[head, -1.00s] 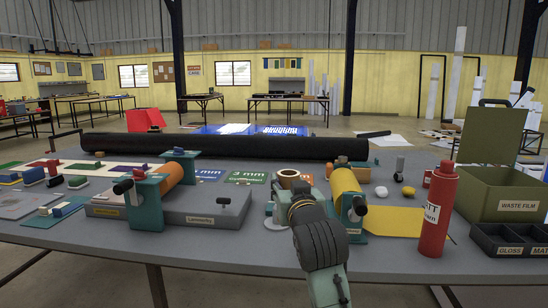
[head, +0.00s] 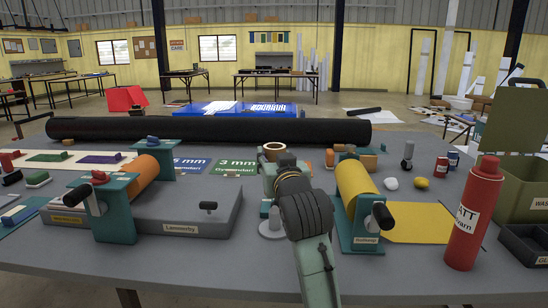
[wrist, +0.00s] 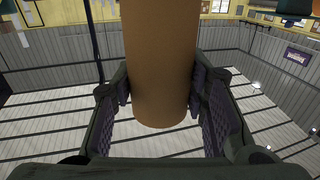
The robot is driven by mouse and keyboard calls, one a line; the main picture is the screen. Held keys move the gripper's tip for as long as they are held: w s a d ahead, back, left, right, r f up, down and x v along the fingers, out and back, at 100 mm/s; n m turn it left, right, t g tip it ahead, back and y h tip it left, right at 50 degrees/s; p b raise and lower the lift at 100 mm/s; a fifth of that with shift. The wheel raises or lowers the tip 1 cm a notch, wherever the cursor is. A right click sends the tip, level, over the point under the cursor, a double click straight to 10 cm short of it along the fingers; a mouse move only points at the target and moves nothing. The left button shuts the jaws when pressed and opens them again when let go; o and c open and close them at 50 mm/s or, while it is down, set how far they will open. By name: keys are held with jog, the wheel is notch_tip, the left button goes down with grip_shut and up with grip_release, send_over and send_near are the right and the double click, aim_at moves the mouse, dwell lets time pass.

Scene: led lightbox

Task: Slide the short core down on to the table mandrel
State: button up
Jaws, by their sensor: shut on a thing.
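The short core is a brown tube (wrist: 160,65), upright between my gripper's fingers (wrist: 166,98) in the wrist view. Its open top (head: 274,148) shows above my gripper (head: 275,165) in the head view. My gripper is shut on it. The table mandrel appears to be the short grey peg on a round base (head: 272,229), standing on the table just left of my wrist. The core is held higher in the picture than the peg, apart from it. My gripper and arm hide the core's lower part in the head view.
A grey box with an orange roller (head: 140,180) stands to the left. A yellow roll in a teal stand (head: 356,190) is close on the right. A red bottle (head: 474,215) stands farther right. A long black roll (head: 210,130) lies behind.

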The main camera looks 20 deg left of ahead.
aim_at(275, 208)
jog(key=shift+s+f+b, duration=0.1)
jog(key=shift+f+b, duration=0.7)
jog(key=shift+f, duration=0.55)
jog(key=shift+f+b, duration=2)
jog(key=shift+f, duration=1.75)
dwell(0.6)
jog(key=o, duration=1.2)
jog(key=shift+r, duration=0.1)
jog(key=shift+d, duration=0.1)
jog(key=shift+p+v, duration=0.45)
jog(key=shift+v, duration=3.55)
